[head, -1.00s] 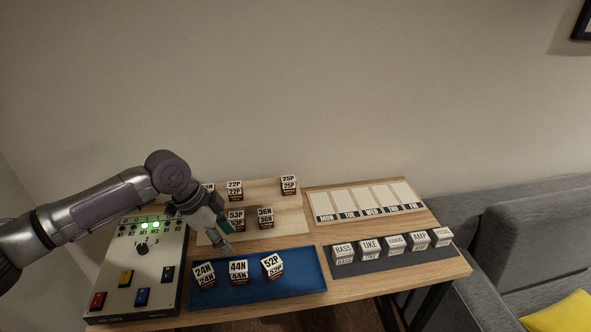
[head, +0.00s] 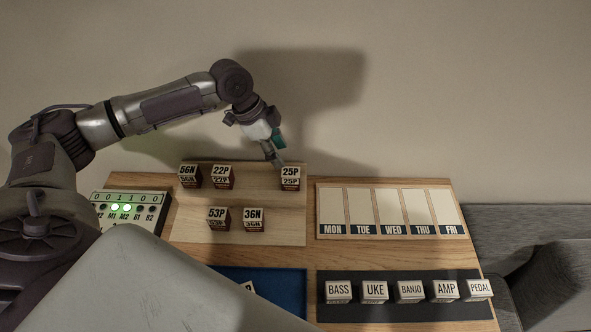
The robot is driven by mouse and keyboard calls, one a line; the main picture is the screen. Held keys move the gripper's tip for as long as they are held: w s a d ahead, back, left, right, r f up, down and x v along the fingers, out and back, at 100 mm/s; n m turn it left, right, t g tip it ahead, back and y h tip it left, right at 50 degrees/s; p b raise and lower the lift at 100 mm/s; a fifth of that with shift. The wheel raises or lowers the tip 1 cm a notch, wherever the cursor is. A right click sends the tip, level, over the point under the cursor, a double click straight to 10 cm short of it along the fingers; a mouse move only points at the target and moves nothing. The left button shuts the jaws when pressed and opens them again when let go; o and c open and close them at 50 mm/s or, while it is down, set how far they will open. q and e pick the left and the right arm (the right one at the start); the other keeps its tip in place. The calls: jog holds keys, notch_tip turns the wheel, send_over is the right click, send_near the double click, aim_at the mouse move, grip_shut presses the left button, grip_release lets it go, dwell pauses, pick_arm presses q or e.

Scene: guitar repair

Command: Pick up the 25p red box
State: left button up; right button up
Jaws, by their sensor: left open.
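The 25P box (head: 290,178) stands at the right end of the back row on the pale wooden board (head: 275,235). It has a white top and front label and a dark red lower part. My left gripper (head: 277,161) is open and empty. It hangs just above and slightly left of the 25P box, with its fingers pointing down. I cannot tell whether a fingertip touches the box. My right gripper is not in view.
Boxes 56N (head: 189,175), 22P (head: 223,176), 53P (head: 218,218) and 36N (head: 253,219) share the board. A weekday rack (head: 318,212) stands to the right. Labelled blocks sit on a dark mat (head: 400,311).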

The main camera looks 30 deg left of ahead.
aim_at(290, 172)
pick_arm(q)
jog(key=x, duration=0.5)
jog(key=shift+d+f+p, duration=0.2)
jog(key=shift+f+p, duration=0.15)
jog(key=shift+f, duration=0.05)
jog(key=shift+w+d+f, duration=0.1)
jog(key=shift+f, duration=0.4)
jog(key=p+x, duration=0.1)
jog(key=x, duration=0.3)
jog(key=shift+f+p, duration=0.2)
jog(key=shift+p, duration=0.2)
jog(key=shift+w+f, duration=0.15)
jog(key=shift+f, duration=0.1)
grip_shut()
jog(key=shift+r, duration=0.1)
